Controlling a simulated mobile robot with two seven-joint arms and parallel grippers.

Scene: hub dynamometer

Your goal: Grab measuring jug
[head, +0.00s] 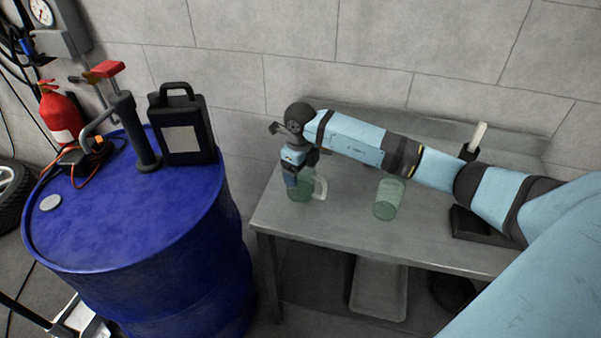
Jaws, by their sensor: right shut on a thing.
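A green translucent measuring jug (301,190) with a pale handle stands at the left end of the grey metal table (345,225). My right gripper (293,180) points down at the jug from above and is shut on it. The gripper's wrist hides part of the jug's rim, and the fingertips are hard to make out. The jug looks upright; I cannot tell whether it touches the table. My left gripper is out of the frame.
A second greenish clear vessel (388,199) stands on the table under my right forearm. A dark tray (478,224) lies farther right. A blue drum (150,215) with a black canister (181,130) and a pump (135,132) stands close to the left.

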